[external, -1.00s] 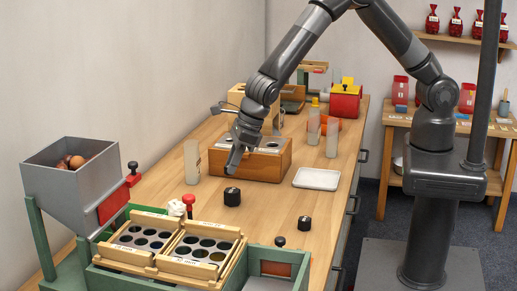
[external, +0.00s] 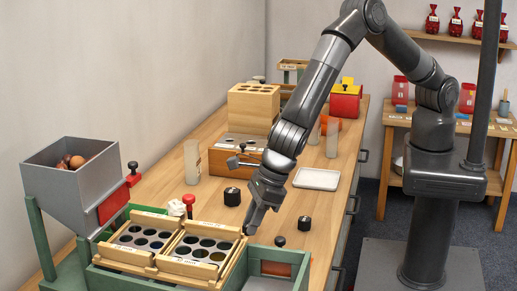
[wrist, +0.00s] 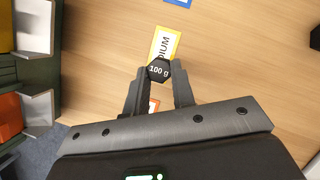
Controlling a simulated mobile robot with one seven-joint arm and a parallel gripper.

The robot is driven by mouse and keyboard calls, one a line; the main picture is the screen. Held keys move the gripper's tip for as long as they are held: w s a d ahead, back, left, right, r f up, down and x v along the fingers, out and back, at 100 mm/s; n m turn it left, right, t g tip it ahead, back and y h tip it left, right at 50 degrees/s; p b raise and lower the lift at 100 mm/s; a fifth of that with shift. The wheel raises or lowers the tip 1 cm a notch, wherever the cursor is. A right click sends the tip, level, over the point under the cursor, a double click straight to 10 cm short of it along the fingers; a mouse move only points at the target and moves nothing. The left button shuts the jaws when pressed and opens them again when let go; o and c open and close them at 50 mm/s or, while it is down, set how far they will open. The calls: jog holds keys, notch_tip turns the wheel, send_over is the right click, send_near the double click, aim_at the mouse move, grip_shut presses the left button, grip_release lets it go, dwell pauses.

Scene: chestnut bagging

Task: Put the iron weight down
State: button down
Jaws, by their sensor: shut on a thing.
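The iron weight (wrist: 159,71) is a small black hexagonal piece marked "100 g". In the wrist view it sits between the fingertips of my gripper (wrist: 160,75), which is shut on it. It overlaps the end of a yellow-bordered card (wrist: 165,42) with the letters "DIUM" showing; whether it touches the table cannot be told. In the external view my gripper (external: 252,232) points down just behind the right end of the wooden hole trays (external: 232,238); the weight cannot be made out there.
Black weights or knobs stand nearby: one at mid-table (external: 232,197), one to the right (external: 305,223) and a small one (external: 279,241) by the green frame (external: 262,250). A red-topped stamp (external: 188,202) is to the left. A white tray (external: 317,180) lies farther back.

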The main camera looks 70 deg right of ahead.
jog(key=shift+s+a+f, duration=0.3)
jog(key=shift+a+f, duration=0.2)
jog(key=shift+a, duration=0.3)
jog(key=shift+a+f, duration=0.1)
jog(key=shift+f, duration=1.95)
jog(key=c, duration=1.2)
grip_release()
jog(key=shift+f, duration=0.15)
jog(key=v, duration=1.2)
